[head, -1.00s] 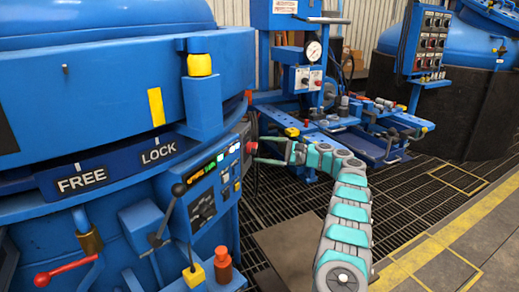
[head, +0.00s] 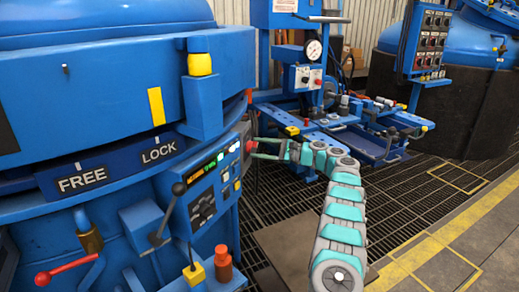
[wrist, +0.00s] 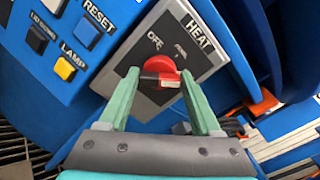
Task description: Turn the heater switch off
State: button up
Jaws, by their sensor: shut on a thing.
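The heater switch is a red rotary knob (wrist: 159,68) on a grey plate (wrist: 203,66) marked HEAT. An OFF label is readable above the knob; a second label to its right is too blurred to read. The knob's front has a dark and white mark low down, but I cannot tell which label it points to. My gripper (wrist: 160,77) has its green fingers on either side of the knob, shut on it. In the head view my gripper (head: 254,148) reaches the right side of the blue furnace's control panel, at the red knob (head: 249,146).
Left of the switch are a RESET label (wrist: 98,17) and a yellow LAMP button (wrist: 65,68). In the head view, a black-knobbed lever (head: 178,190) stands in front of the panel. A blue machine (head: 365,125) stands behind my arm. Open grating lies right of the furnace.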

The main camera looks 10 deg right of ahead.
jog(key=c, duration=0.3)
jog(key=shift+f, duration=0.1)
jog(key=shift+c, duration=0.2)
jog(key=shift+b, duration=0.35)
jog(key=shift+a+f+n+b, duration=0.15)
jog(key=shift+n+b, duration=1)
jog(key=shift+n, duration=3.85)
jog(key=shift+d+f+n+b, duration=0.2)
jog(key=shift+n+b, duration=0.95)
jog(key=shift+n, duration=3.85)
jog(key=shift+f, duration=0.1)
